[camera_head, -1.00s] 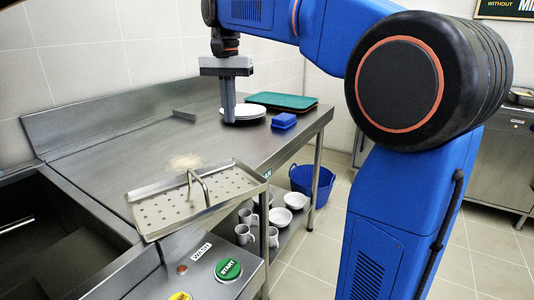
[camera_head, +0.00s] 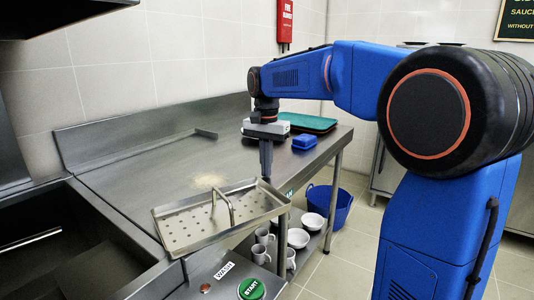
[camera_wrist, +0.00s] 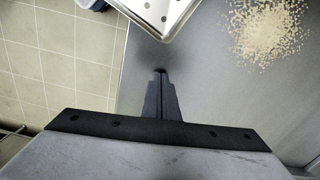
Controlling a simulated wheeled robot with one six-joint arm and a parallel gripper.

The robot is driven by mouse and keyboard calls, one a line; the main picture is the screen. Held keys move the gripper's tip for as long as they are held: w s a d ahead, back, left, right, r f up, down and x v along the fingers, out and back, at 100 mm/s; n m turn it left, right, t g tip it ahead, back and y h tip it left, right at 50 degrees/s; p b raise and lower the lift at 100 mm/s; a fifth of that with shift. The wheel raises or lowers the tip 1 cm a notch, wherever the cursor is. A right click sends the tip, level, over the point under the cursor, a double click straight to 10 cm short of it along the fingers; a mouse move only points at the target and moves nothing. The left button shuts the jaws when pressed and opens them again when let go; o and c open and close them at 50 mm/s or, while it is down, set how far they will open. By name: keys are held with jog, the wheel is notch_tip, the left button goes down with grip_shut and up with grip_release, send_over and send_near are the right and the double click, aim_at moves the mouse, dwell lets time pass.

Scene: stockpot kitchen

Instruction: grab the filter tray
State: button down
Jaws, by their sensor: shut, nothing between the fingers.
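The filter tray (camera_head: 183,232) is a shallow metal tray with drain holes and an upright bent handle (camera_head: 231,208). It sits at the near end of the steel counter, its right end out near the counter's edge. In the wrist view a corner of the filter tray (camera_wrist: 178,14) shows at the top. My gripper (camera_head: 266,178) points down over the counter, just behind the tray's far right corner and apart from the handle. In the wrist view my gripper (camera_wrist: 160,76) has its fingers together with nothing between them.
A patch of crumbs (camera_head: 208,181) lies on the counter (camera_head: 150,165) behind the tray. A blue sponge-like block (camera_head: 304,142) and a green tray (camera_head: 305,122) are at the far end. Mugs and bowls (camera_head: 298,238) stand on the shelf below. A blue bucket (camera_head: 330,203) is on the floor.

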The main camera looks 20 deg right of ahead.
aim_at(257, 184)
jog(key=shift+s+a+r, duration=0.2)
jog(key=shift+s+a, duration=1.1)
jog(key=shift+a, duration=0.15)
jog(key=shift+s+a, duration=0.75)
